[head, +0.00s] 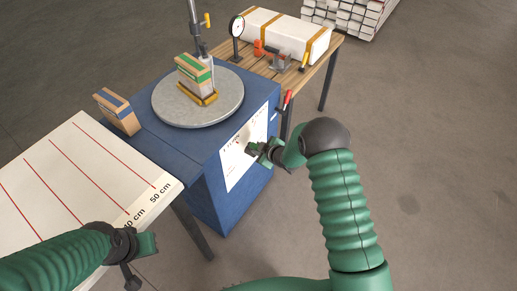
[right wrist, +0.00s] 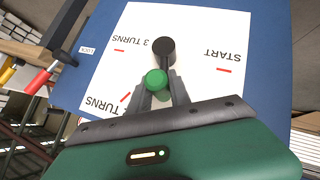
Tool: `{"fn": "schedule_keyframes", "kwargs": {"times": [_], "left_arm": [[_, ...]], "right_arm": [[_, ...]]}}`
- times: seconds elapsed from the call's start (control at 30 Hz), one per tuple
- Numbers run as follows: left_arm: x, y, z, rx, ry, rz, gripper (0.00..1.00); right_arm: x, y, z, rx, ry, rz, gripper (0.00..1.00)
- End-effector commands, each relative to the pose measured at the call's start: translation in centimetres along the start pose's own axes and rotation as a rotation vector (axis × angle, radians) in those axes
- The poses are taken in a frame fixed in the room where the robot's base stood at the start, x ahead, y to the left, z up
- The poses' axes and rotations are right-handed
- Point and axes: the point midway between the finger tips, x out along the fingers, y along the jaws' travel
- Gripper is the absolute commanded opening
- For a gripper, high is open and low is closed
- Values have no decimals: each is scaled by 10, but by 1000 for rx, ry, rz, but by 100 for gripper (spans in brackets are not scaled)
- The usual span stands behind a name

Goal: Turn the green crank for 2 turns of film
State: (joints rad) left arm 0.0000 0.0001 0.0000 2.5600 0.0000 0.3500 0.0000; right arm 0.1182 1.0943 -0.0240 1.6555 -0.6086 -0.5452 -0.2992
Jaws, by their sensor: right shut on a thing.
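The green crank knob (right wrist: 156,79) sits between the fingers of my right gripper (right wrist: 160,92), which is shut on it. The black crank hub (right wrist: 164,48) is just above the knob in the right wrist view, on a white dial sheet (right wrist: 200,25) with red marks, "START" and turn labels. The crank arm points down from the hub, between the START mark and the lower-left mark. In the head view my right gripper (head: 266,152) is at the blue cabinet's front and largely hides the crank. My left gripper (head: 142,246) is at lower left, away from the crank; its finger opening is unclear.
The blue cabinet (head: 205,190) carries a round grey turntable (head: 168,113) with a green-banded box (head: 193,70). A blue-banded box (head: 117,111) stands beside it. A red-handled lever (head: 287,99) is near the cabinet's right edge. A white measuring table (head: 80,165) is left.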

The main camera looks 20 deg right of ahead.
Motion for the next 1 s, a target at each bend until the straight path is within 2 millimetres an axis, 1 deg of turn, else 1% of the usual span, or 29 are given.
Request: {"fn": "schedule_keyframes", "kwargs": {"times": [0.03,0.5,0.53,0.6,0.7,1.0], "left_arm": [[0,0,0,0,0,0,0],[-1,0,0,0,0,0,0],[-1,0,0,0,0,0,0],[-1,0,0,0,0,0,0],[-1,0,0,0,0,0,0],[-1,0,0,0,0,0,0]], "right_arm": [[-1,3,2,0,-5,4,0],[-1,2,2,0,-4,3,0],[-1,2,2,0,-4,3,25],[-1,2,2,0,-3,2,34],[-1,1,1,0,-2,2,45],[-2,1,0,0,0,1,45]]}}
